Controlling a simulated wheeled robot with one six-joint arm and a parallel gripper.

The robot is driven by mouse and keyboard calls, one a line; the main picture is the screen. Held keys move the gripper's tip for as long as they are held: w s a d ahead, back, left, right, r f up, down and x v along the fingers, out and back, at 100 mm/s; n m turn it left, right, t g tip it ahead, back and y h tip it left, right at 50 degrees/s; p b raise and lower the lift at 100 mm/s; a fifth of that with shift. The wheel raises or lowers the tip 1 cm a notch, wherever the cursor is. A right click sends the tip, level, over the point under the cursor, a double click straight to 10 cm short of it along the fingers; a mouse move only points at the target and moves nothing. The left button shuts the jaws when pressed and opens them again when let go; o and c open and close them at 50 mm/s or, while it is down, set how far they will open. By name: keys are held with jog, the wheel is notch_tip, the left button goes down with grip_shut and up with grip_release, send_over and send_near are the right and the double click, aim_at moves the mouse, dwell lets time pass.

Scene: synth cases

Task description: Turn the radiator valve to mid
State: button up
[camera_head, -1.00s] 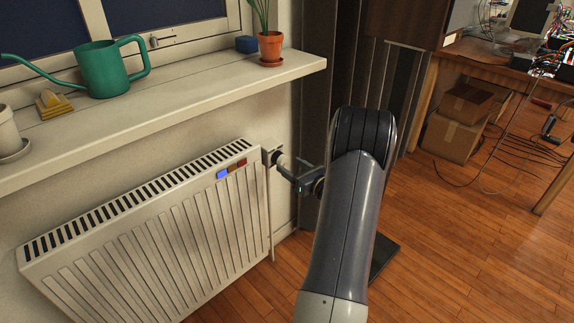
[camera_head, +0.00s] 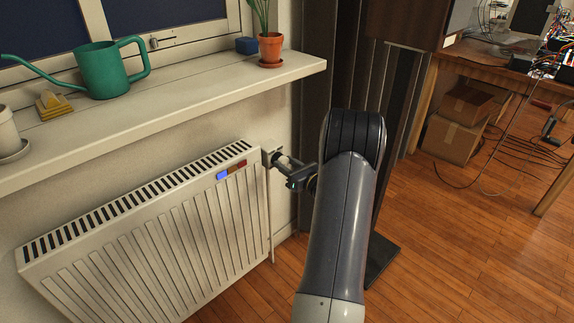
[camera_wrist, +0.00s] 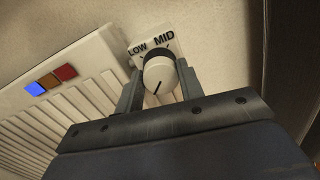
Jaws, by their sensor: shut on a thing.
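The radiator valve is a round white knob (camera_wrist: 159,75) on a pale plate (camera_wrist: 147,43) printed LOW and MID. A dark line runs on the lower part of the knob's face, tilted down and left, away from the two words; I cannot tell which end is the pointer. My gripper (camera_wrist: 160,68) is shut on the knob, one finger on each side. In the head view the valve plate (camera_head: 268,151) shows at the radiator's top right corner, with my gripper (camera_head: 281,162) mostly covering the knob.
The white radiator (camera_head: 150,225) carries blue, brown and red patches (camera_head: 231,170); the blue one is brightest. Above it, the sill (camera_head: 190,92) holds a green watering can (camera_head: 103,70), a potted plant (camera_head: 270,48) and a blue block (camera_head: 246,45). Boxes (camera_head: 455,138) stand under a desk at right.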

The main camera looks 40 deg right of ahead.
jog(key=shift+c, duration=0.8)
jog(key=shift+f+b, duration=0.1)
jog(key=shift+b, duration=0.2)
